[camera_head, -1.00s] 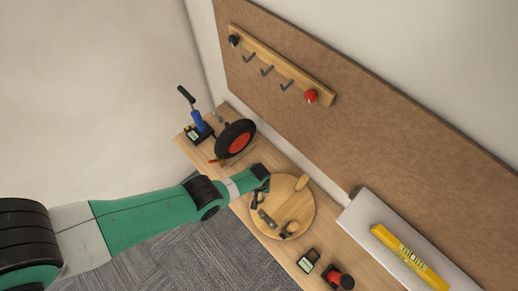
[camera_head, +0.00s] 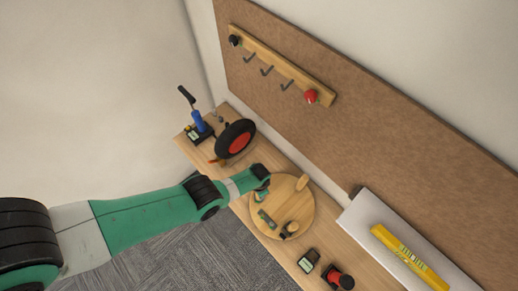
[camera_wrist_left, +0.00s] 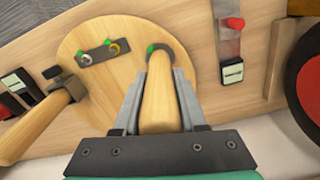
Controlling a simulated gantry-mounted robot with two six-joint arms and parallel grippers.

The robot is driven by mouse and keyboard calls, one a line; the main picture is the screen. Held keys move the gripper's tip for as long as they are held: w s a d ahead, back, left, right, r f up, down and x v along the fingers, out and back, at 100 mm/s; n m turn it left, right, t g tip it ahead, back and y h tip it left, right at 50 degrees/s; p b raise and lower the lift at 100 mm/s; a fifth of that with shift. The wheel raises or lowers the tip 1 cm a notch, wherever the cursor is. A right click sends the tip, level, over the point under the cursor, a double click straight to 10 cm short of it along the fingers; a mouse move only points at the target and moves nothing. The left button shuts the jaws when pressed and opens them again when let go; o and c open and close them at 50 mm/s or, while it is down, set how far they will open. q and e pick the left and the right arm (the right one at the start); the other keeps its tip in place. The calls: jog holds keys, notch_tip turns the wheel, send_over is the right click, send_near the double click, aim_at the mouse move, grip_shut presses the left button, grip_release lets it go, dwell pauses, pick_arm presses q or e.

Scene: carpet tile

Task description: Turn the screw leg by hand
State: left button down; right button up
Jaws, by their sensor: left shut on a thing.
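A round wooden board (camera_head: 276,226) lies on the bench and shows as a pale disc in the left wrist view (camera_wrist_left: 103,70). My left gripper (camera_head: 263,191) is over its left part. In the left wrist view, its two grey fingers (camera_wrist_left: 157,100) are shut on a wooden leg (camera_wrist_left: 158,88). The leg's far end is at a green-marked spot on the board; its threads cannot be seen. A second wooden leg (camera_wrist_left: 38,122) with a dark clamp-like part is at the left there. A dark plate (camera_wrist_left: 103,51) with green and yellow rings lies on the board. My right gripper is not in view.
A black wheel with a red hub (camera_head: 236,139) and a blue tool (camera_head: 198,122) stand left of the board. Small red and black devices (camera_head: 338,277) lie at its lower right. A yellow level-like bar (camera_head: 410,257) lies on a white surface. A hook rail (camera_head: 280,65) is on the wall.

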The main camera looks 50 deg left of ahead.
pick_arm(q)
jog(key=m, duration=0.6)
jog(key=shift+m, duration=0.4)
dwell(0.3)
jog(key=shift+c, duration=2.3)
grip_release()
